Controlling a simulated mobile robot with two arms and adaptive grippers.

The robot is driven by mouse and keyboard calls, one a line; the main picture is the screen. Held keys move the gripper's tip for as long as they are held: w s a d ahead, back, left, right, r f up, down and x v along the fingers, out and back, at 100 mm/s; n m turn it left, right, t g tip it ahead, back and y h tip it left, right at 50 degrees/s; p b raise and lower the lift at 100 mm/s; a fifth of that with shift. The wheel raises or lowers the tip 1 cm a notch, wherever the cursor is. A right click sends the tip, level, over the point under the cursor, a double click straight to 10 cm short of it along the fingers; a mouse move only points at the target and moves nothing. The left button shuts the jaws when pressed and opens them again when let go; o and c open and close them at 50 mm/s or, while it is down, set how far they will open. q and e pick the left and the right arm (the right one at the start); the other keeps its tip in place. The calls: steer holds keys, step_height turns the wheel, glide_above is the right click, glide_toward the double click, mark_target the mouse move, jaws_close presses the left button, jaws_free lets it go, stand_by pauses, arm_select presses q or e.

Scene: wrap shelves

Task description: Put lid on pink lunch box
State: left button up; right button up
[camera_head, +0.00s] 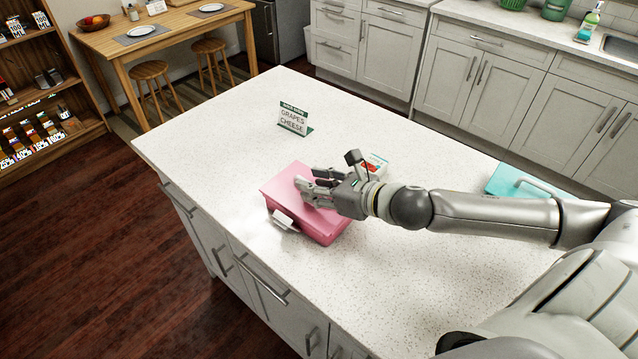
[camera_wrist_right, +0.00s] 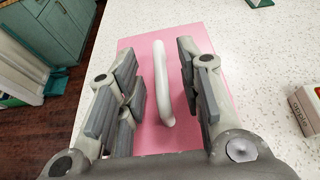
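The pink lunch box (camera_head: 310,227) stands on the white speckled counter, with a pale latch (camera_head: 285,222) on its front side. Its pink lid (camera_head: 283,180) lies flat on top; I cannot tell whether it is fully seated. In the wrist view the lid (camera_wrist_right: 142,48) fills the middle and carries a white bar handle (camera_wrist_right: 162,85). My right gripper (camera_head: 305,187) is over the lid. Its fingers (camera_wrist_right: 160,72) are open on either side of the handle, with visible gaps. My left gripper is not in view.
A small white-and-red box (camera_head: 377,163) stands just behind my right gripper. A grapes-and-cheese sign (camera_head: 294,118) stands farther back. A teal item with a handle (camera_head: 505,180) lies behind my right arm. The counter's left and front areas are clear.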

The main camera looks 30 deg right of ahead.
steer(key=shift+v, duration=0.8)
steer(key=shift+s+d+r, duration=0.2)
steer(key=shift+s+d, duration=0.05)
steer(key=shift+s, duration=0.4)
steer(key=shift+s+d+r, duration=0.25)
steer(key=shift+s+d, duration=0.3)
steer(key=shift+s, duration=0.15)
steer(key=shift+s+r, duration=0.25)
steer(key=shift+s, duration=0.3)
steer(key=shift+s+r, duration=0.25)
steer(key=shift+s, duration=0.25)
steer(key=shift+v, duration=2.55)
steer(key=shift+w+d, duration=0.1)
